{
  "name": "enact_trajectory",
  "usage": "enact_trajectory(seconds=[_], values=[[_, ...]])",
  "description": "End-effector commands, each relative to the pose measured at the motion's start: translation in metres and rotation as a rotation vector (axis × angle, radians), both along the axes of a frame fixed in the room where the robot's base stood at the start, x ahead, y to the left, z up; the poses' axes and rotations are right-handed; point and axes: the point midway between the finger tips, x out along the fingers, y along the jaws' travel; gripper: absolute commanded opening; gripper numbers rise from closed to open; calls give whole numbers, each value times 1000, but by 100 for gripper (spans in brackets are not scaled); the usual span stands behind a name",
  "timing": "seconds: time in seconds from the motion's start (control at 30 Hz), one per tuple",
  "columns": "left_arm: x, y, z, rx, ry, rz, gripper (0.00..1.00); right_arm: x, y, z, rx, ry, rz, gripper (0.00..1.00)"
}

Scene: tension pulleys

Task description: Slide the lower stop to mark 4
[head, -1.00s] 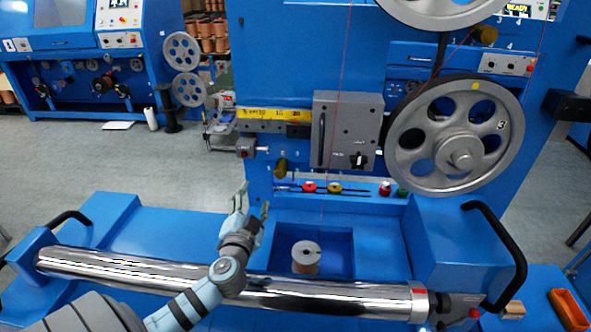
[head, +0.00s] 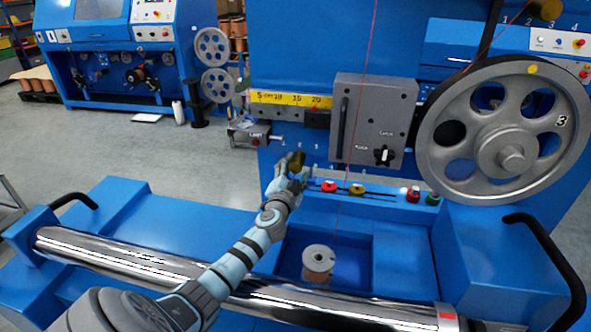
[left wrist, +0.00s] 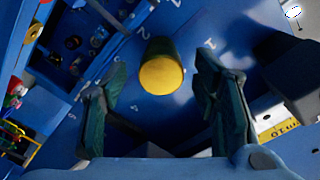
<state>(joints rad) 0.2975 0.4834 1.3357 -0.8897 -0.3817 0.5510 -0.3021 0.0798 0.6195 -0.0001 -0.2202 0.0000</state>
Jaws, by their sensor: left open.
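The lower stop (head: 298,161) is an olive-yellow round knob on the blue machine face, below the yellow scale. Small white number marks stand beside it; I cannot tell exactly which one it lines up with. In the left wrist view the stop (left wrist: 162,72) shows its yellow end face, with a mark 2 close by. My left gripper (head: 288,172) is open at the stop. In the left wrist view its two fingers stand on either side of the stop, with visible gaps. My right gripper is not in view.
A grey box with a handle and dial (head: 372,120) is right of the stop. Red and yellow knobs (head: 357,189) sit on slots below. A large grey pulley (head: 505,130) is at right. A chrome roller (head: 150,266) crosses in front. A wire spool (head: 318,262) stands in a recess.

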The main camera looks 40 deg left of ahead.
Motion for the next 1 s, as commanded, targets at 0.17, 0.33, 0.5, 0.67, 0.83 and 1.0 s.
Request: enact_trajectory(seconds=[0.17,0.33,0.5,0.67,0.83,1.0], values=[[15,9,-1,1,1,2,55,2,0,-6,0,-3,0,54],[16,11,-1,0,2,3,55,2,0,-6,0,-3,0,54],[16,11,-1,1,1,4,42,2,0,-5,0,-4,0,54],[16,11,-1,0,2,4,16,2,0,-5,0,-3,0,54],[16,11,-1,0,2,4,0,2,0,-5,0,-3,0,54],[17,8,-1,-1,0,4,0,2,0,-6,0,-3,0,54]])
